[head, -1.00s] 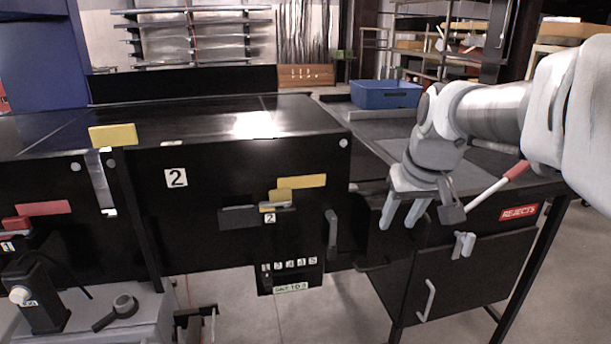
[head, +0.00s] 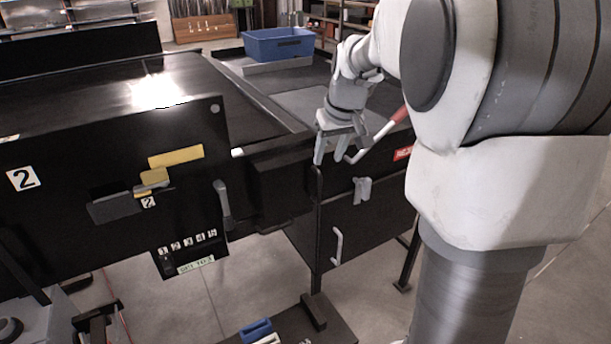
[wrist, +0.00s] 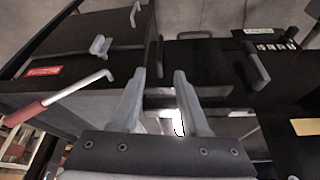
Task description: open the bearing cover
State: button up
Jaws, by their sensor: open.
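I cannot tell for sure which part is the bearing cover. A plain black box (head: 283,178) at the conveyor's right end, by the rejects cabinet, may be it; it also shows in the wrist view (wrist: 200,62). My gripper (head: 330,152) is open and empty, pointing down just above and right of this box. In the wrist view my two fingers (wrist: 158,76) are spread, with dark surfaces beyond and nothing between them. Whether a finger touches anything cannot be told. A grey lever handle (head: 222,200) sits on the conveyor front, left of the box.
A red-handled rod (head: 382,132) slants close right of my gripper. The black rejects cabinet (head: 370,225) has a grey catch (head: 362,190) and a pale pull handle (head: 337,245). A blue bin (head: 278,45) stands behind. A numbered switch panel (head: 190,255) hangs below the conveyor.

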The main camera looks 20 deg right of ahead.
aim_at(320, 183)
jog(key=x, duration=1.3)
jog(key=shift+w+f, duration=0.1)
jog(key=shift+f, duration=0.25)
grip_shut()
dwell(0.7)
